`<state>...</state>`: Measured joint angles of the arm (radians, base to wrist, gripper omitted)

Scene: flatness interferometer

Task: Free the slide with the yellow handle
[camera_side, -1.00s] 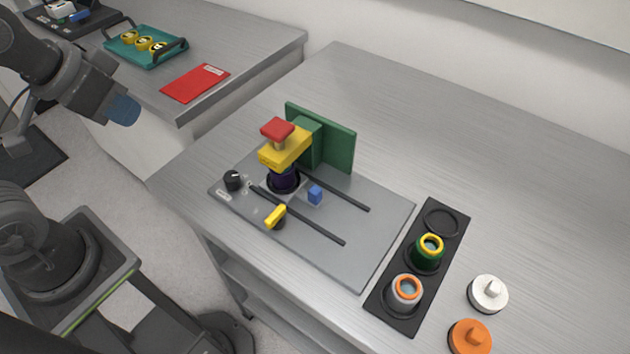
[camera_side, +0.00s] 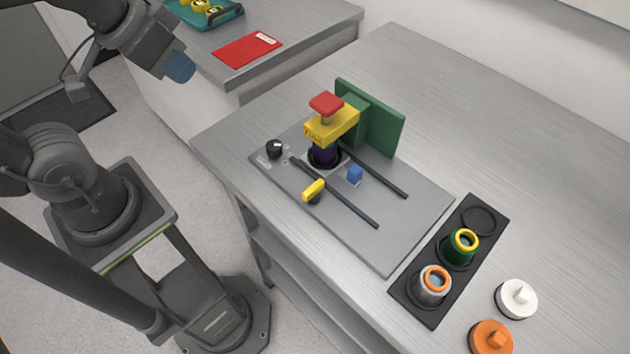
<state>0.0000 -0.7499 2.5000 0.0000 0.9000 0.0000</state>
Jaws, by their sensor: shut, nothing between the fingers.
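The yellow handle (camera_side: 314,190) sits on a dark round base on the grey instrument plate (camera_side: 385,248), at the front slot. The slide (camera_side: 336,167), a small light plate between the two dark slots, carries a dark purple round part (camera_side: 324,156). A yellow block (camera_side: 332,125) with a red top (camera_side: 326,103) stands over that part and hides its top. My gripper (camera_side: 180,66), with a blue end, is shut and empty, up and left of the plate, well apart from everything.
A green upright plate (camera_side: 380,120) stands behind the yellow block. A black knob (camera_side: 274,149) is at the plate's left. A black holder (camera_side: 412,307) at right has green and grey round parts. White (camera_side: 516,299) and orange (camera_side: 491,338) caps lie beyond it.

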